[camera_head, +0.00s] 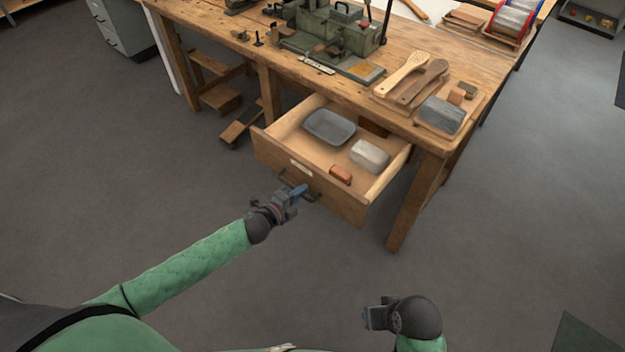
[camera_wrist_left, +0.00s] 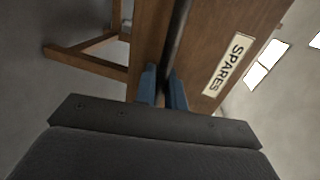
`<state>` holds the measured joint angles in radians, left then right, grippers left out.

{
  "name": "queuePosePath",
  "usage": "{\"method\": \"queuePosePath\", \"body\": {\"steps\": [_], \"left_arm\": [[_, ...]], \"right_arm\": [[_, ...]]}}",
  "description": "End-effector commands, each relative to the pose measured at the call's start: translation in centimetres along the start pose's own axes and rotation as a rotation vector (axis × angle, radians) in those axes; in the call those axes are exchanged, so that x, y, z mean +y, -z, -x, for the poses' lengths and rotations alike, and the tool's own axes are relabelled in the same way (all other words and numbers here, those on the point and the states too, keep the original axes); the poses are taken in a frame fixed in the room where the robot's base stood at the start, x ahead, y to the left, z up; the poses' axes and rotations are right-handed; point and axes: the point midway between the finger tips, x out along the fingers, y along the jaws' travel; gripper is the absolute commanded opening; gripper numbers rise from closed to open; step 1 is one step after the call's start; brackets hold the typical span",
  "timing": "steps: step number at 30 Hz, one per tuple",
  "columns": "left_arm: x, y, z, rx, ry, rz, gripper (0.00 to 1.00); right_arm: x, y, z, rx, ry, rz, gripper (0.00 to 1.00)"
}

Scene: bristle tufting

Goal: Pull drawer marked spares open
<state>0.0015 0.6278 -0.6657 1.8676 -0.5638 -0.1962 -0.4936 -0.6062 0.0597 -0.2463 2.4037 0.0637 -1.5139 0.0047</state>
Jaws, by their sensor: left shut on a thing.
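The wooden drawer (camera_head: 338,199) under the workbench is pulled out, and its inside shows. Its front carries a pale label, which reads SPARES in the left wrist view (camera_wrist_left: 229,65). A dark bar handle (camera_head: 314,195) is fixed to the drawer front; it also shows in the left wrist view (camera_wrist_left: 178,40). My left gripper (camera_head: 298,191) is at the handle, its blue fingers (camera_wrist_left: 162,88) shut on the bar. My right gripper (camera_head: 372,314) hangs low over the floor, away from the drawer; its fingers are too unclear to tell their state.
The drawer holds a grey tray (camera_head: 330,127), a grey-white block (camera_head: 369,156) and a small reddish block (camera_head: 341,174). The workbench (camera_head: 400,125) carries a green machine (camera_head: 335,28), brushes and a grey bundle (camera_head: 441,115). The floor in front is clear.

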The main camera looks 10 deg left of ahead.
Motion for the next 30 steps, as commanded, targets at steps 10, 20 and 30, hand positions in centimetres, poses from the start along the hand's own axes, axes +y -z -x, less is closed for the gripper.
{"method": "queuePosePath", "body": {"steps": [10, 20, 30], "left_arm": [[1.0, 0.1, 4.1, 0.0, -0.001, 0.001, 0.0], [1.1, 0.0, 5.0, 0.0, -0.001, 0.0, 0.0], [1.1, 0.0, 4.9, 0.0, -0.001, 0.0, 0.28]], "right_arm": [[0.0, 0.0, -0.2, 0.004, 0.002, 0.0, 0.42], [0.0, 0.1, -0.3, 0.005, 0.002, 0.0, 0.42], [-0.1, 0.3, -0.2, 0.008, 0.003, 0.0, 0.42]]}}
